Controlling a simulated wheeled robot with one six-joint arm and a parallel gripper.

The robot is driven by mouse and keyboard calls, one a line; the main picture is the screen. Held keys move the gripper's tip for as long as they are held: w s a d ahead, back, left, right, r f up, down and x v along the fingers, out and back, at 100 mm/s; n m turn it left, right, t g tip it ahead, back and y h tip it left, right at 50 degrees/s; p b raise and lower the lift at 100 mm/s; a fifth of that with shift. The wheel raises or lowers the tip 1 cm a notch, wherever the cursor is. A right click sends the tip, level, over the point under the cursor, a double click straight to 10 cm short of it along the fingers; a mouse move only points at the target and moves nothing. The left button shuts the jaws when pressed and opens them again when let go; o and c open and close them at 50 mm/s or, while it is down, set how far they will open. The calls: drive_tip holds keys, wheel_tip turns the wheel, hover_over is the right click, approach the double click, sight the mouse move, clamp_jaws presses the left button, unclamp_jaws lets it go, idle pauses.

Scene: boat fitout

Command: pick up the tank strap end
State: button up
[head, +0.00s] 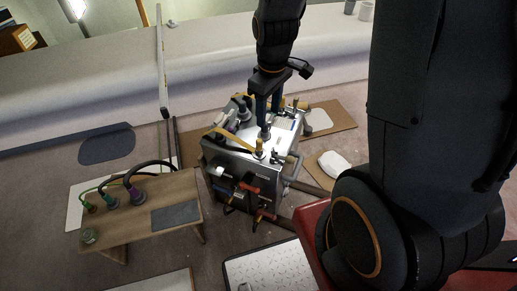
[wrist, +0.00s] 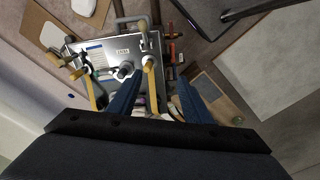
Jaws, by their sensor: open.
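A steel tank (head: 228,160) stands on the floor in the middle of the head view, with fittings on its top. A yellow strap (head: 240,142) runs over its top toward the front edge. In the wrist view one yellow strap (wrist: 151,84) shows between my blue fingers, and another yellow strap (wrist: 91,90) lies further left. I cannot tell for sure which free end is the tank strap end. My gripper (head: 268,120) is above the tank, pointing down, open and empty. It also shows in the wrist view (wrist: 159,82). The fingers hide part of the tank top.
A low wooden bench (head: 150,215) with hoses and fittings stands left of the tank. A white speckled board (head: 265,272) lies in front. Pipes and valves (head: 245,187) stick out of the tank's front. Cardboard with a white cloth (head: 333,164) lies to the right.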

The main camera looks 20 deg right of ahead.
sight(261, 140)
drive_tip(key=w+f+n, duration=0.2)
drive_tip(key=f+n, duration=0.1)
drive_tip(key=f, duration=0.3)
drive_tip(key=w+f+n+b, duration=0.1)
drive_tip(key=w+f+n, duration=0.2)
drive_tip(key=f, duration=0.3)
drive_tip(key=w+f+n+b, duration=0.1)
drive_tip(key=w+f+n, duration=0.1)
drive_tip(key=f, duration=0.4)
drive_tip(key=shift+w+d+n+g, duration=0.3)
drive_tip(key=shift+w+n+g, duration=0.1)
drive_tip(key=shift+n, duration=0.3)
drive_tip(key=shift+f, duration=1.4)
drive_tip(key=f, duration=0.2)
drive_tip(key=f+p, duration=0.1)
drive_tip(key=f, duration=0.1)
drive_tip(key=shift+a+p, duration=0.3)
drive_tip(key=shift+a, duration=0.1)
drive_tip(key=shift+f, duration=0.65)
drive_tip(key=c, duration=0.7)
drive_tip(key=shift+w+r, duration=0.1)
drive_tip(key=shift+r, duration=0.05)
drive_tip(key=shift+r+b, duration=0.9)
drive_tip(key=shift+r, duration=4)
